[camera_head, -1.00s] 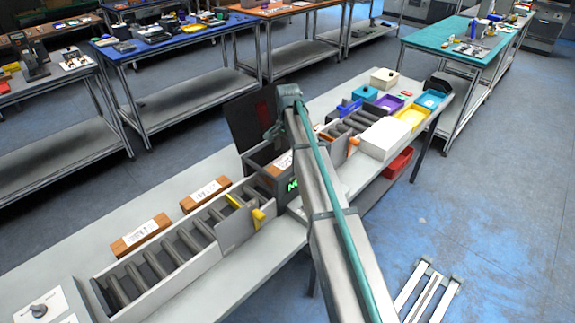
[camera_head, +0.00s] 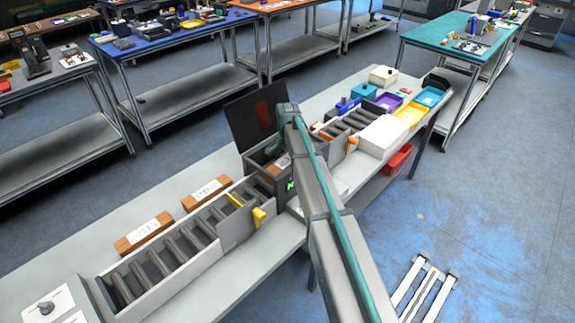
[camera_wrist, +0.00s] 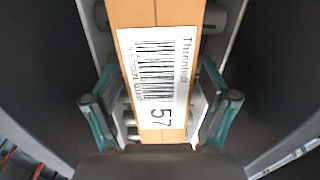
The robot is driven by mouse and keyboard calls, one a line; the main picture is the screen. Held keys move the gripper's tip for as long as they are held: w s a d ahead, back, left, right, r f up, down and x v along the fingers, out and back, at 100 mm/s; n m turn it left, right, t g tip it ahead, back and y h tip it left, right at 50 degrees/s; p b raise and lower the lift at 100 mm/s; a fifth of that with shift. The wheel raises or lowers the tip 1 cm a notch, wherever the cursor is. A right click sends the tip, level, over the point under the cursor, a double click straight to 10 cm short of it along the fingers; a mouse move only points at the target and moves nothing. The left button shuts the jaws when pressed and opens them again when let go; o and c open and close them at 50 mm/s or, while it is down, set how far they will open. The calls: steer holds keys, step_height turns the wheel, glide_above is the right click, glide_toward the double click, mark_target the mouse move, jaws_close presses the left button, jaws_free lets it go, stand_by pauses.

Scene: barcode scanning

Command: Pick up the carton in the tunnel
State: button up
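The carton (camera_wrist: 160,125) is brown with a white barcode label, number 57, and lies on rollers in the wrist view. In the head view a small part of the carton (camera_head: 281,164) shows inside the dark tunnel (camera_head: 270,184), partly hidden by my arm. My gripper (camera_wrist: 160,106) is open, with one teal-edged finger on each side of the carton. A narrow gap shows beside the carton at the left finger; contact at the right finger cannot be told. In the head view the fingers are hidden in the tunnel behind my wrist.
The tunnel's dark lid (camera_head: 250,118) stands up behind my wrist. A white box (camera_head: 383,136) and coloured bins (camera_head: 409,115) stand to the right.

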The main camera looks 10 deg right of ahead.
steer(key=c, duration=1.3)
steer(key=shift+c, duration=0.7)
steer(key=shift+r, duration=0.1)
